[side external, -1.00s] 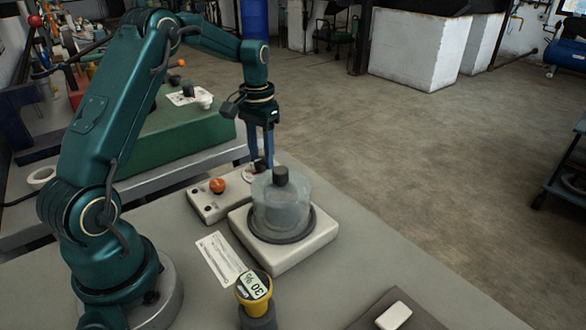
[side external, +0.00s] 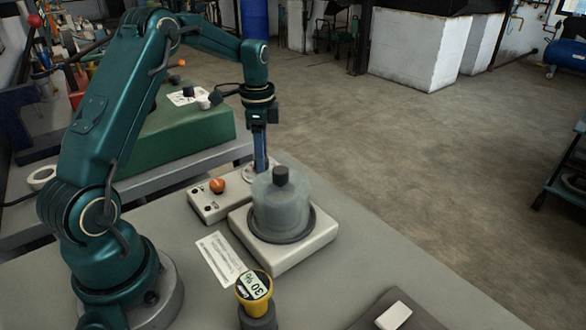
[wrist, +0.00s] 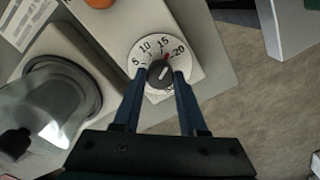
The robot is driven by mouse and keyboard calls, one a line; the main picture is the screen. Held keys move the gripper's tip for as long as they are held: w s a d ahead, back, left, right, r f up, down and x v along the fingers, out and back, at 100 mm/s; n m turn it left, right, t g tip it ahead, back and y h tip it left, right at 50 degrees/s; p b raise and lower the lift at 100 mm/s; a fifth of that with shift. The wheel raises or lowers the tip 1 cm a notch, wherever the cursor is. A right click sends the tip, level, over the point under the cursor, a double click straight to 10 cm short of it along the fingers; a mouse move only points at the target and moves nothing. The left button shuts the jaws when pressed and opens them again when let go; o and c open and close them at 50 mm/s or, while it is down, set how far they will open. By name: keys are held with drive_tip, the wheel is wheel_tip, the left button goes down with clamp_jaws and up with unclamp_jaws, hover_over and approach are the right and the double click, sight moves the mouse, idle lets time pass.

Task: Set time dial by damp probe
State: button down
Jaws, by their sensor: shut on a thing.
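The time dial (wrist: 145,50) is a white disc with figures 5, 10, 15 and 20 and a dark knob (wrist: 159,74) at its centre. A red mark on it lies between 15 and 20. My gripper (wrist: 162,76), with blue fingers, is shut on the knob from both sides. In the side view my gripper (side external: 261,170) reaches down behind the glass jar, which hides part of the dial. The yellow damp probe (side external: 254,291) stands at the front and its display reads 30 %.
A clear jar (side external: 280,208) with a dark cap sits on a pale base (side external: 300,257) in front of the dial. An orange knob (side external: 217,186) is on the control box (side external: 208,205). A printed card (side external: 220,260) lies flat on the bench. A white block (side external: 394,316) is at front right.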

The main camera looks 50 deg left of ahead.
drive_tip(key=shift+r+m, duration=0.1)
drive_tip(key=shift+m, duration=1.6)
drive_tip(key=shift+c, duration=2.2)
unclamp_jaws()
wheel_tip(320, 180, up, 4)
drive_tip(key=shift+r, duration=0.55)
drive_tip(key=shift+d, duration=0.15)
